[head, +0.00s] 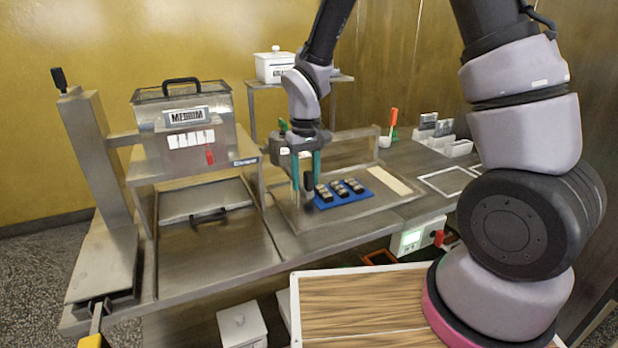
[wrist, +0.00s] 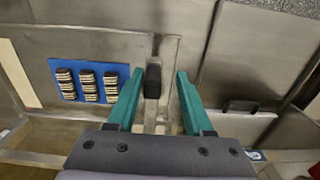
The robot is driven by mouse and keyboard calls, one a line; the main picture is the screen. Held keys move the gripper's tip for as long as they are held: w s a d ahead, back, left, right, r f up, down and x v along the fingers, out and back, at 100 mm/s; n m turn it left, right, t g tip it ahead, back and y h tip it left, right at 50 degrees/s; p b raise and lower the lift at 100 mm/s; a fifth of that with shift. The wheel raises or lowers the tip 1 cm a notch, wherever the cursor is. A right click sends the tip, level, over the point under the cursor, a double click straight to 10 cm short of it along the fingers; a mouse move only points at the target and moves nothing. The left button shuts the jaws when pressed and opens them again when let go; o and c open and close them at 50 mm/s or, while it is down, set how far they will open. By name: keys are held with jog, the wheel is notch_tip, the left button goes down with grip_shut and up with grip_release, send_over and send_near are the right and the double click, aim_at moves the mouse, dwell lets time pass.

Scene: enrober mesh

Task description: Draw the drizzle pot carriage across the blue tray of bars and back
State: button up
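The blue tray (head: 358,203) lies flat on the steel worktop and holds rows of dark, pale-striped bars (head: 341,188); it also shows at left in the wrist view (wrist: 66,95). An upright black handle (wrist: 152,82) on a steel bracket stands beside the tray. I take it for the carriage handle; the pot itself is not clearly visible. My gripper (head: 306,184) points down with its teal fingers apart. In the wrist view, the handle is between the fingers (wrist: 160,74), nearer the left one, with gaps on both sides.
A steel machine labelled MEDIUM (head: 185,118) stands left of my gripper, above a lower handled panel (head: 205,200). A pale strip (head: 390,180) lies right of the tray. A wooden-topped surface (head: 365,305) is in front.

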jog(key=shift+d, duration=0.15)
jog(key=shift+w+r, duration=0.1)
jog(key=shift+r, duration=0.3)
notch_tip(320, 180, up, 10)
